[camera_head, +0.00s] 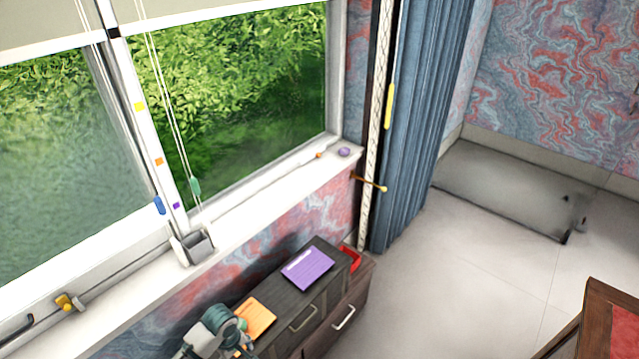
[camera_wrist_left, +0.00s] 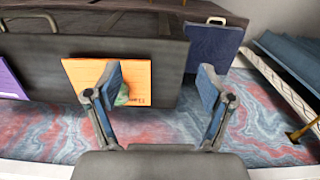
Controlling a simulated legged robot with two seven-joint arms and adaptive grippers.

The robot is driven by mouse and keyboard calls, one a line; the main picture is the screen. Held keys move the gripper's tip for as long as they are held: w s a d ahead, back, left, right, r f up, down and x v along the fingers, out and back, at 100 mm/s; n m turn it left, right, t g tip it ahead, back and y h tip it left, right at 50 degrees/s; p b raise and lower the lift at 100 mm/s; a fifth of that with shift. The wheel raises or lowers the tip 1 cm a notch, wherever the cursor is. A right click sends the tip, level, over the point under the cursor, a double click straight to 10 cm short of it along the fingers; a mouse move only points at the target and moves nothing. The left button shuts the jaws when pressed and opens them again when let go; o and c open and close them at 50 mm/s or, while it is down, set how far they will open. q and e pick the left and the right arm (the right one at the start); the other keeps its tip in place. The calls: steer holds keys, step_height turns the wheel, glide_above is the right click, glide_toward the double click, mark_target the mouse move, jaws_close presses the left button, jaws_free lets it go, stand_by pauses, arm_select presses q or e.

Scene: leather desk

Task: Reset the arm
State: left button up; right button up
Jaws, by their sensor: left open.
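My left gripper (camera_head: 232,326) shows at the bottom of the head view, beside the orange booklet (camera_head: 257,318) on top of the dark cabinet (camera_head: 272,288). In the left wrist view the left gripper (camera_wrist_left: 161,80) has its two blue-padded fingers spread wide, with nothing held between them. The orange booklet (camera_wrist_left: 84,76) is partly behind the left finger there. I cannot tell whether they touch. My right gripper is in neither view.
A purple booklet (camera_head: 308,268) lies on the cabinet, with a red item (camera_head: 349,258) at its end. The white window sill (camera_head: 270,195) runs behind. A blue curtain (camera_head: 425,110) hangs to the right. Open floor (camera_head: 440,290) lies right of the cabinet, and a wooden piece with a red top (camera_head: 625,330) stands lower right.

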arm_select(q)
steer(key=s+d+f+m+t+h, duration=0.25)
steer(key=s+d+m, duration=0.25)
steer(key=s+m, duration=0.35)
steer(key=s+a+r+m+t+y, duration=0.1)
steer(key=s+m, duration=0.1)
steer(key=s, duration=0.3)
steer(key=s+a+r+m+y, duration=0.1)
steer(key=s+a+m+y, duration=0.1)
steer(key=s, duration=0.3)
step_height(320, 180, down, 28)
steer(key=s+g, duration=0.1)
steer(key=s, duration=0.1)
steer(key=s+a+f+g, duration=0.1)
steer(key=s+a+f, duration=0.2)
steer(key=s+f, duration=1.2)
steer(key=shift+s+a, duration=0.2)
steer(key=shift+s, duration=0.9)
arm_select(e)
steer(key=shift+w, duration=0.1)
